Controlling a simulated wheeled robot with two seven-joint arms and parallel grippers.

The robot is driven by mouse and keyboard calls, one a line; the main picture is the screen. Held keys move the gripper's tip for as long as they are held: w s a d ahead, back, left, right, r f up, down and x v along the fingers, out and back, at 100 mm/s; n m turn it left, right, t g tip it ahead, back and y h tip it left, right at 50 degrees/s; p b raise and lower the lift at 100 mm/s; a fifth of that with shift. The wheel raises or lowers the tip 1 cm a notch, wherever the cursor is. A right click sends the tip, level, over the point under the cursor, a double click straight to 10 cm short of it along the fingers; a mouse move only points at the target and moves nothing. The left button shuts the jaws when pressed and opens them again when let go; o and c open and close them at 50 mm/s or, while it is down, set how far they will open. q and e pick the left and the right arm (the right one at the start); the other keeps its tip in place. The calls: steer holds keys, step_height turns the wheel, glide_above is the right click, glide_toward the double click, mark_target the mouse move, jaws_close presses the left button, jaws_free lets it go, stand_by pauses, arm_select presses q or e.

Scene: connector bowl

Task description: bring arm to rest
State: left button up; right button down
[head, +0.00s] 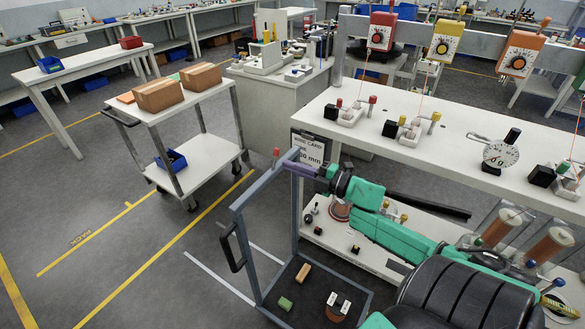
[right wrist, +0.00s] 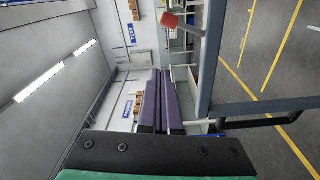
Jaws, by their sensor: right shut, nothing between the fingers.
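My right gripper (head: 290,166) reaches in from the lower right on its green arm. Its purple fingers lie close together with nothing between them, as the right wrist view also shows (right wrist: 160,80). In the head view the fingertips appear beside the top corner of a blue-grey cart frame (head: 240,215); I cannot tell whether they touch it. A brown bowl (head: 332,315) with white connectors (head: 338,301) sits on the cart's dark lower tray. My left gripper is not in view.
The cart frame, its red knob (head: 276,152) and a workbench (head: 440,150) with winding devices stand close to the right arm. A green block (head: 286,303) and an orange block (head: 303,273) lie on the tray. Open floor (head: 150,240) lies left, with a white trolley (head: 195,160) beyond.

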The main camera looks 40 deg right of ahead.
steer(key=shift+s+a, duration=0.15)
stand_by(0.4)
